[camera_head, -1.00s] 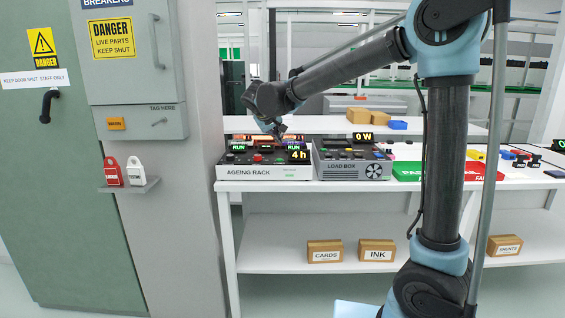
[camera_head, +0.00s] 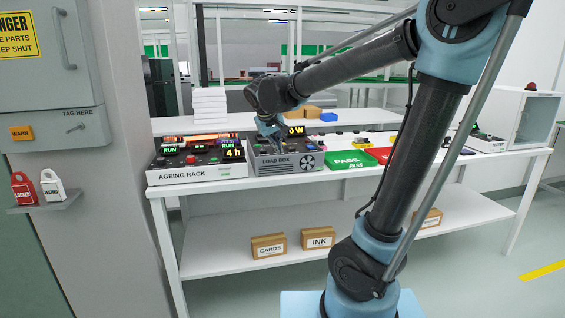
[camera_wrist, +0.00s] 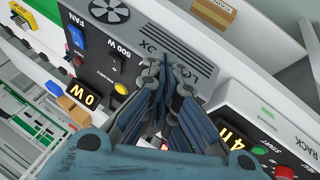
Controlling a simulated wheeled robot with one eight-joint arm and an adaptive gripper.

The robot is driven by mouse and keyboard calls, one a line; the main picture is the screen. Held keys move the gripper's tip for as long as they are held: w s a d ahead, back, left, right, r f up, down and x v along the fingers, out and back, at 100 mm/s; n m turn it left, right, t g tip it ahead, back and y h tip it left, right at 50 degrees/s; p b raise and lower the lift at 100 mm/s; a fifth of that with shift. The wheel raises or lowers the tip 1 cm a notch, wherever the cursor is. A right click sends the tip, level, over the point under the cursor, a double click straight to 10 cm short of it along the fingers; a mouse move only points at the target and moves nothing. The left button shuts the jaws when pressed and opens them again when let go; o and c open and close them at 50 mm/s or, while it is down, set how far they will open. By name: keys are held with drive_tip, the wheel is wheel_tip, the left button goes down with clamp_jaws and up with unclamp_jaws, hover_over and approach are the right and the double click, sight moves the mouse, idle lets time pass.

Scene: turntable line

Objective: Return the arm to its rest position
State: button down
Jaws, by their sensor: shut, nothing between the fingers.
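My gripper (camera_head: 276,147) is at the end of my raised, bent arm, in front of the load box (camera_head: 300,166) on the bench. In the wrist view my gripper (camera_wrist: 160,68) has its fingers together with nothing between them. Behind the fingertips is the grey load box (camera_wrist: 125,42), with its fan grille, switches and a display reading 0 W. The ageing rack (camera_head: 190,172) stands to the left of it, its displays lit with RUN and 4 h. Whether the fingers touch the load box cannot be told.
The white bench (camera_head: 160,191) runs across the view, with a green PASS tray (camera_head: 350,161) and a red tray (camera_head: 380,155) further right. A grey cabinet (camera_head: 50,85) with red and white lockout tags stands at the left.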

drive_tip(key=s+d+f+m+g, duration=0.1)
drive_tip(key=s+d+f, duration=0.2)
drive_tip(key=s+d, duration=0.5)
drive_tip(key=s+d+f+m+g+y, duration=0.1)
drive_tip(key=s+d+f+m, duration=0.1)
drive_tip(key=s+d+f, duration=0.4)
drive_tip(key=s+d+f+m+g+y, duration=0.1)
drive_tip(key=s+d+f+m+g, duration=0.1)
drive_tip(key=s+d+f, duration=0.5)
drive_tip(key=s+f, duration=0.2)
drive_tip(key=s, duration=0.4)
drive_tip(key=shift+d+f, duration=0.2)
drive_tip(key=shift+d, duration=0.1)
